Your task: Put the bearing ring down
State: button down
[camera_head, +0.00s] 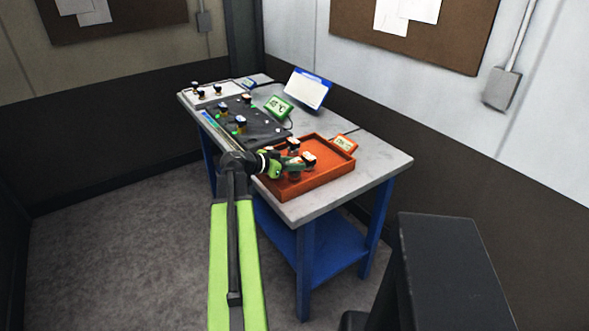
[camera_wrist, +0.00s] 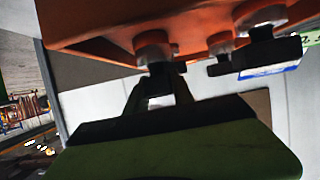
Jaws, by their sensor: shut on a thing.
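My gripper (camera_head: 290,162) reaches over the orange-red tray (camera_head: 318,187) near the front of the table in the head view. In the wrist view, which looks upside down, my gripper (camera_wrist: 161,72) is shut on a small dark piece, taken to be the bearing ring (camera_wrist: 158,68). A grey round piece (camera_wrist: 153,50) is right at the fingertips; I cannot tell whether it is part of the held thing. The tray (camera_wrist: 100,28) fills the top of that view. The ring is too small to make out in the head view.
Several small castings, one with an orange-and-white top (camera_head: 308,158), stand in the tray close to my gripper. A dark tray (camera_head: 262,135) with small parts lies behind it, then a white tray (camera_head: 212,98). The table's right front corner (camera_head: 385,170) is bare.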

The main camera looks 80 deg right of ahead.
jog(key=c, duration=1.1)
grip_release()
jog(key=shift+a+r, duration=0.1)
jog(key=shift+r, duration=0.15)
jog(key=p+v, duration=0.4)
jog(key=v, duration=0.7)
jog(key=shift+w+a+p, duration=0.3)
